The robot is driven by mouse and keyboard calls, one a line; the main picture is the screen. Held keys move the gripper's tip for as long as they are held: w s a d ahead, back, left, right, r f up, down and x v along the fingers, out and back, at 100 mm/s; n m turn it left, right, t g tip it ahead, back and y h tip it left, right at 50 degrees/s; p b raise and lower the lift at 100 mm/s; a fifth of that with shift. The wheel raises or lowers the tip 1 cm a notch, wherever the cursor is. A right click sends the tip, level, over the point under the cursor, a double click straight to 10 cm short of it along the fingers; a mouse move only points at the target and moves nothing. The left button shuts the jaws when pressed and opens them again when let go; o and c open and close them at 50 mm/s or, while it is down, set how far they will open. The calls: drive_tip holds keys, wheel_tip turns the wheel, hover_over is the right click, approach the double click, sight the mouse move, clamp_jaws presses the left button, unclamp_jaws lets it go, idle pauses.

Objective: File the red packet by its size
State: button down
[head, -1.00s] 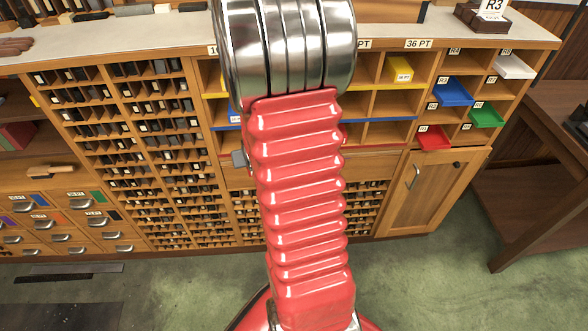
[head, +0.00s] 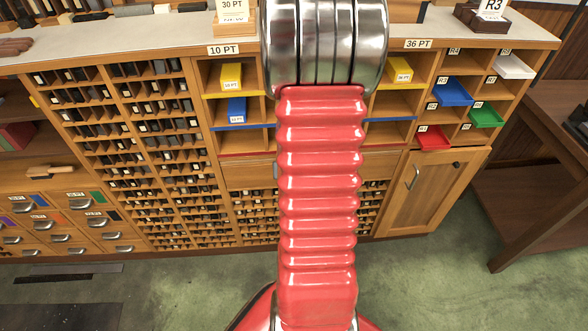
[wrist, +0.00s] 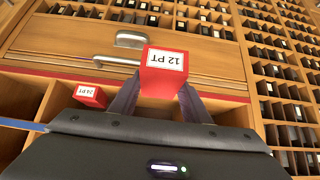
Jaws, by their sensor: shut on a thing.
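In the wrist view, the red packet (wrist: 163,72), with a white label reading 12 PT, is held between the two dark fingers of my gripper (wrist: 160,92). My gripper is shut on it, in front of the red-edged row of the case (wrist: 60,73). A second red packet (wrist: 92,96), labelled 24 PT, lies in a compartment to the left of it. In the head view, the sorting case shows size labels 10 PT (head: 222,50) at its left column and 36 PT (head: 418,44) at its right. My arm hides the middle columns, the gripper and the held packet there.
A yellow packet (head: 231,77) and a blue packet (head: 236,110) sit in the left column; another yellow packet (head: 398,71) is at the right. A wooden drawer (wrist: 120,45) adjoins the red-edged row. Small coloured bins, including a red bin (head: 433,138), stand to the right.

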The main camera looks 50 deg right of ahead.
drive_tip(key=shift+w+d+r, duration=0.1)
drive_tip(key=shift+w+d, duration=1.85)
drive_tip(key=shift+d, duration=0.2)
drive_tip(key=shift+w+d, duration=1.4)
drive_tip(key=shift+d, duration=0.2)
drive_tip(key=shift+w+d, duration=1.35)
drive_tip(key=shift+d, duration=0.2)
idle(2.7)
